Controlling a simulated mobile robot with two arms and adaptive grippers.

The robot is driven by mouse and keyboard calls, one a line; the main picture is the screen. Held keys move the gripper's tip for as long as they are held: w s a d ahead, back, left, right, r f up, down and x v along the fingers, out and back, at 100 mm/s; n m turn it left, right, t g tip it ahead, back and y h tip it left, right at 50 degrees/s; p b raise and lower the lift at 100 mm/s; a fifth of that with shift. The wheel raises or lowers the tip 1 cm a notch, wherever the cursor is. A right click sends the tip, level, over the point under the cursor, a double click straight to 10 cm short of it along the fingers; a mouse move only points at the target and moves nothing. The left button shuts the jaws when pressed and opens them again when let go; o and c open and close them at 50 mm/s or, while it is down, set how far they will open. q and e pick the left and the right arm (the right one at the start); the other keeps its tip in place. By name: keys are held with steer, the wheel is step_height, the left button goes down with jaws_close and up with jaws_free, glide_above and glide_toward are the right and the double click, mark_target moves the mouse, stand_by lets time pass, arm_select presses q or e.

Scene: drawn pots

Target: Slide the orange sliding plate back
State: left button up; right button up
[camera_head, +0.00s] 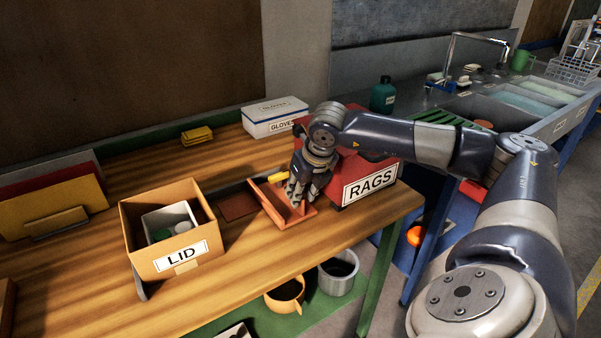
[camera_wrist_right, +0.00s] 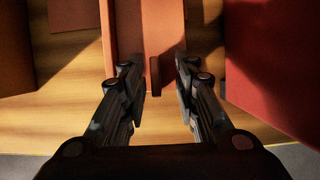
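The orange sliding plate (camera_head: 268,208) is at the front edge of the wooden bench, between the LID box and the red RAGS box. It looks like a shallow channel with raised sides. My right gripper (camera_head: 293,203) is over it, pointing down. In the right wrist view, the orange plate (camera_wrist_right: 140,28) runs away from me, with a small upright tab (camera_wrist_right: 155,76) at its near end. My right gripper (camera_wrist_right: 158,78) is open, one finger on each side of the tab, with gaps showing. Contact is not visible. My left gripper is not in view.
The LID box (camera_head: 150,262) stands left, and the red RAGS box (camera_head: 345,165) stands close on the right. A flat brown piece (camera_head: 238,206) lies left of the plate. A white GLOVES box (camera_head: 275,118) is behind. The bench's front edge is close.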

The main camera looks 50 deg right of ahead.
steer(key=d+v, duration=0.1)
steer(key=v, duration=0.9)
steer(key=shift+s+a+r, duration=0.15)
steer(key=shift+s+a, duration=0.05)
steer(key=shift+a, duration=0.2)
